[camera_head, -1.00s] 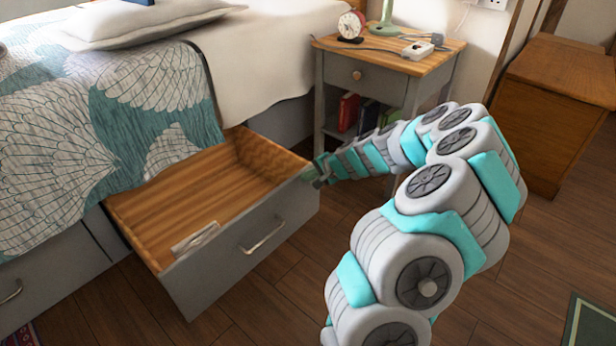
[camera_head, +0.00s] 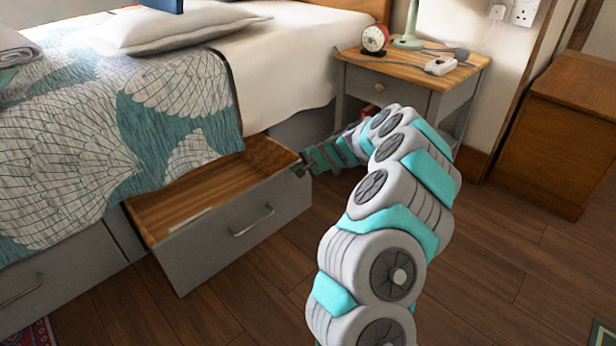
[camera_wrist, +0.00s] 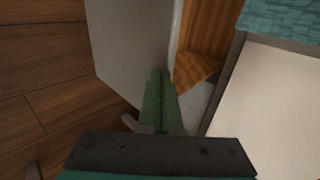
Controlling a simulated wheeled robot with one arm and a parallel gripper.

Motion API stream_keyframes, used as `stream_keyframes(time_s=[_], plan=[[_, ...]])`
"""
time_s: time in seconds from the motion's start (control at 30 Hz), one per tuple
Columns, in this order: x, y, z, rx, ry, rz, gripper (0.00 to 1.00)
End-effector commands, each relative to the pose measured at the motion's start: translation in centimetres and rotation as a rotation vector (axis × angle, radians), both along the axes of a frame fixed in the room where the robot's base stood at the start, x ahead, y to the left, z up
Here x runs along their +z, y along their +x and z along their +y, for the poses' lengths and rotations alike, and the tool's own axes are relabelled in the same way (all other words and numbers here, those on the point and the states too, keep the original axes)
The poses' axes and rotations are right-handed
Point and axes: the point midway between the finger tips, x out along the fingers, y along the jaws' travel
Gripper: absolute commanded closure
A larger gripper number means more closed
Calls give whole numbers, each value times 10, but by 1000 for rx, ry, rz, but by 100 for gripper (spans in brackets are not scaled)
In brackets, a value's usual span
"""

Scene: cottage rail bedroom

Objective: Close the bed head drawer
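The bed head drawer (camera_head: 205,252) is a grey-fronted wooden drawer under the bed, pulled part way out. Its metal handle (camera_head: 252,221) is on the front panel, and a pale flat item (camera_head: 190,219) lies inside. My gripper (camera_head: 302,169) is at the right end of the drawer front, by its top corner. In the wrist view, the green fingers (camera_wrist: 159,98) lie together against the grey front panel (camera_wrist: 135,45), near its edge. They look shut, with nothing visible between them. The exact contact is hard to see.
The bed (camera_head: 75,150) with a patterned teal cover overhangs the drawer. A wooden cabinet (camera_head: 560,125) is at the right. The wooden floor (camera_head: 250,305) before the drawer is clear.

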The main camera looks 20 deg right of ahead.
Motion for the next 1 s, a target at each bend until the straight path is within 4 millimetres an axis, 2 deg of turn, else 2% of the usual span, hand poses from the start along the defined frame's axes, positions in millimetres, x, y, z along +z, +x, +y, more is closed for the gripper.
stream_keyframes(time_s=[0.5,1.0], plan=[[-1,93,33,3,-6,0,100],[0,160,58,3,-5,0,100]])
